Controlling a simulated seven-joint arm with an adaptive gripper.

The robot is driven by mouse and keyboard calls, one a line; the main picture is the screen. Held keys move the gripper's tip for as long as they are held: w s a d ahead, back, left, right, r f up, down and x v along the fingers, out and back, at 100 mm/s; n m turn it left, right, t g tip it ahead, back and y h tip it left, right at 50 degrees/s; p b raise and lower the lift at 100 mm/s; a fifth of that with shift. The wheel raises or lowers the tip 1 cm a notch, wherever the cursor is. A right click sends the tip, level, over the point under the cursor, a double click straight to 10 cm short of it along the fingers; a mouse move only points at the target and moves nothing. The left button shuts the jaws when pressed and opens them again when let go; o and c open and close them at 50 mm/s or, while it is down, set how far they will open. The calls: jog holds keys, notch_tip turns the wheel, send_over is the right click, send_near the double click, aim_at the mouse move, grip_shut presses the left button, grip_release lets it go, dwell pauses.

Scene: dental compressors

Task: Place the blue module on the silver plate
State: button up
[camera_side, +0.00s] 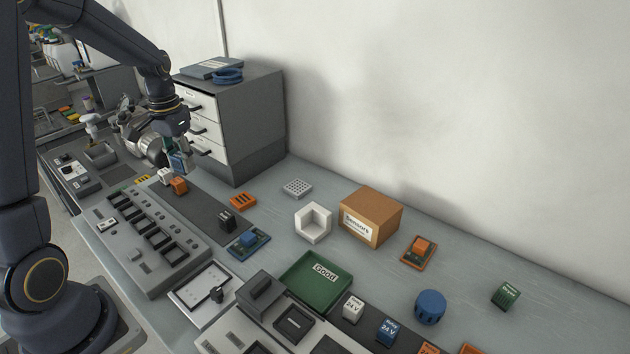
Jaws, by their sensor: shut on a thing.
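My gripper (174,157) is at the upper left, in front of the drawer cabinet. It is shut on a small blue module (179,163), held above the bench near the white and orange blocks. The fingers partly hide the module. The plate is well to the front of my gripper, and the two are apart.
A grey panel with black slots (152,240) lies left of the dark strip. A white block (165,175) and an orange block (179,185) stand below my gripper. The grey cabinet (245,125) is close behind. A green tray (310,287) sits right of the plate.

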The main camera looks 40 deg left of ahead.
jog(key=w+d, duration=0.5)
jog(key=w, duration=0.3)
jog(key=m, duration=0.3)
send_over(297, 187)
jog(key=s, duration=0.1)
notch_tip(297, 187, down, 10)
jog(key=shift+s+d, duration=0.1)
jog(key=shift+s, duration=0.05)
jog(key=shift+w+f, duration=0.5)
jog(key=shift+w, duration=0.05)
jog(key=shift+w+f, duration=0.2)
jog(key=shift+f, duration=1.55)
jog(key=shift+f, duration=0.1)
jog(key=o, duration=1.2)
